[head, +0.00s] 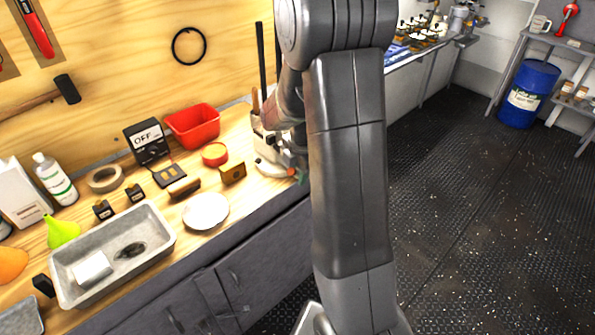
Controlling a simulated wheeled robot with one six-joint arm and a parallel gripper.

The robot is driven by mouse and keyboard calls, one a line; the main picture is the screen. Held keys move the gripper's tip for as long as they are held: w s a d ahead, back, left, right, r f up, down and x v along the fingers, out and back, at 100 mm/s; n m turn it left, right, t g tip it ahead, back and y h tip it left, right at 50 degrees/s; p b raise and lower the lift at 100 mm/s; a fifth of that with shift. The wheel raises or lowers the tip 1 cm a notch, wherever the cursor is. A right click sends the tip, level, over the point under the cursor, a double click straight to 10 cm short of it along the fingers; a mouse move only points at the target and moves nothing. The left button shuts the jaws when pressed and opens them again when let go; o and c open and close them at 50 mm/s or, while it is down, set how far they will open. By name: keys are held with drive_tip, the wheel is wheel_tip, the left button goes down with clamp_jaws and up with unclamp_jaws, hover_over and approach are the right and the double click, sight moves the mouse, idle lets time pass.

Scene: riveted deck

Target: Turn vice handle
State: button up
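A grey metal vice (267,140) appears to sit at the right end of the wooden workbench, partly covered by my arm. I cannot make out its handle clearly. My arm stands in front of this part of the bench, and its far part reaches down behind the upright link toward the vice. My gripper (289,158) seems to be among the grey parts there. Its fingers are too small and too hidden to tell whether they are open or shut, or whether they touch the handle.
On the bench (165,220) are a red bin (193,126), a box marked OFF (147,141), a white plate (206,211) and a grey tray (160,232). A blue drum (528,94) stands at the back right. The dark deck (460,210) right of my arm is clear.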

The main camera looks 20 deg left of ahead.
drive_tip(key=shift+f, duration=0.15)
clamp_jaws()
wheel_tip(320, 180, down, 11)
drive_tip(key=n+t+h+b, duration=0.1)
drive_tip(key=t+h+b, duration=0.3)
drive_tip(key=t+b, duration=0.9)
drive_tip(key=b, duration=2)
drive_tip(key=shift+s+r+h+b, duration=0.2)
drive_tip(key=shift+s+h+b, duration=0.05)
drive_tip(key=shift+h+b, duration=0.15)
drive_tip(key=shift+a, duration=0.1)
